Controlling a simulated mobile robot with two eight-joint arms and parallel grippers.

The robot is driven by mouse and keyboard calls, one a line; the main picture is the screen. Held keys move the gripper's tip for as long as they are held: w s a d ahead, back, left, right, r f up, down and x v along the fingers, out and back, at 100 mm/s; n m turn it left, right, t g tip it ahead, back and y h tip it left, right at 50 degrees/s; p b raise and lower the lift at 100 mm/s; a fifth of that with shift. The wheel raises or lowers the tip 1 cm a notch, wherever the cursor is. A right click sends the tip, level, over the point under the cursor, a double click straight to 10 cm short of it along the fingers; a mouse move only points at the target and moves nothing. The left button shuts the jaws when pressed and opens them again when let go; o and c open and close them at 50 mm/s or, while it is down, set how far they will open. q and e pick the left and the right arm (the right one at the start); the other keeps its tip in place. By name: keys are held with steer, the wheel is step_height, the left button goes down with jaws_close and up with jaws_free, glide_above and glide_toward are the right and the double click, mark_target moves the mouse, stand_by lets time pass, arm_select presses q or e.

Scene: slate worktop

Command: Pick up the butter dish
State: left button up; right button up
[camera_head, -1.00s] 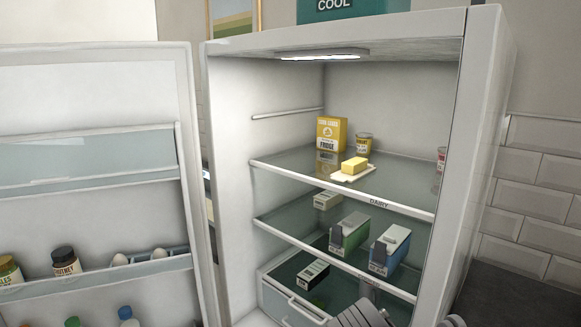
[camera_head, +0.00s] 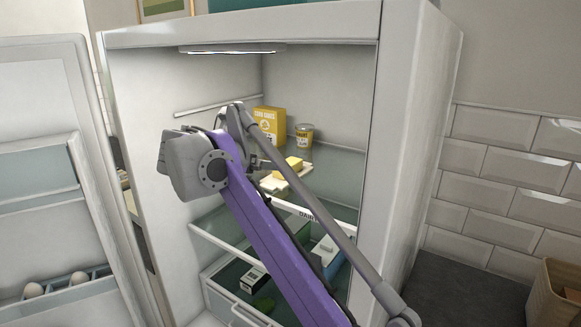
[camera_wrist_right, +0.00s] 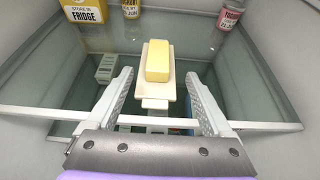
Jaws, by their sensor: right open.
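The butter dish (camera_head: 303,174) is a flat cream plate with a yellow block of butter (camera_head: 289,164) on it. It sits on the upper fridge shelf, partly hidden by my right arm in the head view. In the right wrist view the dish (camera_wrist_right: 157,91) lies straight ahead, its narrow handle end towards me. My right gripper (camera_wrist_right: 158,76) is open, its fingers on either side of the dish's near end, with gaps on both sides. In the head view the gripper (camera_head: 262,166) is at the shelf's front, mostly hidden by its own wrist. My left gripper is not in view.
A yellow carton (camera_head: 270,122) and a small yellow-labelled jar (camera_head: 304,136) stand behind the dish. A pink-labelled jar (camera_wrist_right: 229,15) stands at the right. Cartons stand on the shelf below. The open fridge door (camera_head: 45,200) is at the left, the side wall (camera_head: 400,150) at the right.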

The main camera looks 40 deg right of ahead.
mark_target(288, 162)
steer(key=shift+w+d, duration=0.15)
steer(key=shift+d, duration=0.2)
steer(key=x, duration=1)
steer(key=shift+w, duration=0.1)
steer(key=shift+a, duration=0.15)
steer(key=shift+c, duration=1.4)
jaws_close()
